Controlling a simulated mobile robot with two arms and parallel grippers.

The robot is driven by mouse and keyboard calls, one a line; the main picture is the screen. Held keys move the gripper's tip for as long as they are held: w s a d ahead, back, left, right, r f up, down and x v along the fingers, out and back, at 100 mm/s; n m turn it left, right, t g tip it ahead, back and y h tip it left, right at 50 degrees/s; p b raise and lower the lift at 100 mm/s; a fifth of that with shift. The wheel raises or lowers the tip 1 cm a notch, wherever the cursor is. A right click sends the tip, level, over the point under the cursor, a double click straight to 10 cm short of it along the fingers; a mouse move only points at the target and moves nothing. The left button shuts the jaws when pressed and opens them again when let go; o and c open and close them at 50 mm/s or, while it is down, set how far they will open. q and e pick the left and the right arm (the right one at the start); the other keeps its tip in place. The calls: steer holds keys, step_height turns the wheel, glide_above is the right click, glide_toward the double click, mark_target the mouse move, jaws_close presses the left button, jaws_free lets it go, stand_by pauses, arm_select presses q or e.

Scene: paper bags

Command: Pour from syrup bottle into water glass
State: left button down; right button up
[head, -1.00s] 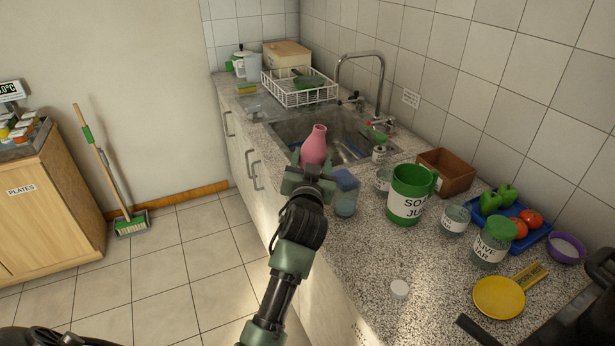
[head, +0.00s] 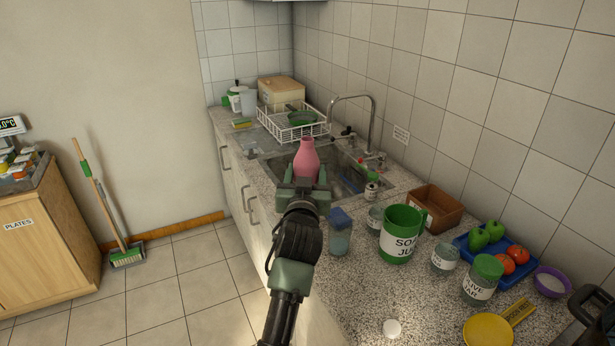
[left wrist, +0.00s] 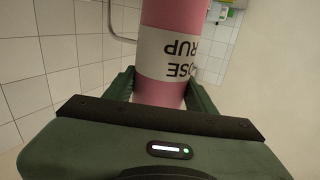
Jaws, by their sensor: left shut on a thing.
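The pink syrup bottle (head: 306,160) stands roughly upright in my left gripper (head: 303,185), over the near left edge of the sink in the head view. In the left wrist view the bottle (left wrist: 172,90) fills the space between the fingers, and its white label shows upside-down letters ending in "OSE" and "RUP". The gripper is shut around its lower part. My right gripper is not in view.
A green jug (head: 398,240), a small clear jar (head: 375,219), a labelled glass jar (head: 445,258) and a green-lidded jar (head: 482,285) crowd the counter to the right. A brown box (head: 434,208) stands behind them. The sink with its tap (head: 372,118) lies beyond the gripper.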

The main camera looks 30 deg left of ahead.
arm_select(q)
steer(key=shift+w+d+r, duration=0.25)
steer(key=shift+d+r, duration=0.2)
steer(key=shift+r, duration=0.2)
steer(key=shift+s+a+r+p, duration=0.1)
steer(key=shift+a+r+p, duration=0.15)
steer(key=shift+p, duration=0.2)
steer(key=s+a+r+p, duration=0.3)
steer(key=a+p, duration=0.1)
steer(key=p, duration=0.2)
steer(key=shift+a+r, duration=0.15)
steer(key=shift+a, duration=0.2)
steer(key=shift+s, duration=0.1)
